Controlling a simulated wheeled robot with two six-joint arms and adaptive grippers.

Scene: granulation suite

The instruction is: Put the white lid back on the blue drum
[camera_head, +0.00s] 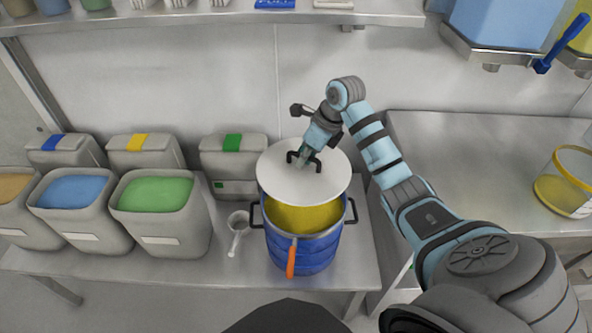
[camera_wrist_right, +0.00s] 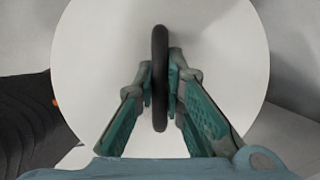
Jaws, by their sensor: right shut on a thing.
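The white lid (camera_head: 330,180) is a round disc with a dark handle. My right gripper (camera_head: 304,160) is shut on that handle. In the right wrist view my right gripper (camera_wrist_right: 161,88) has a finger on each side of the dark handle, with the white lid (camera_wrist_right: 215,60) behind it. The blue drum (camera_head: 305,250) stands on the steel bench with yellow contents showing in its open mouth. The lid is over the back part of the mouth and hides it; the front part is uncovered. An orange tool hangs at the drum's front. My left gripper is not in view.
Grey bins with blue (camera_head: 75,192) and green (camera_head: 153,193) contents stand left of the drum. A clear scoop (camera_head: 238,228) lies between them and the drum. A steel table (camera_head: 470,150) on the right holds a yellow-rimmed tub (camera_head: 568,182). A shelf (camera_head: 210,19) runs above.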

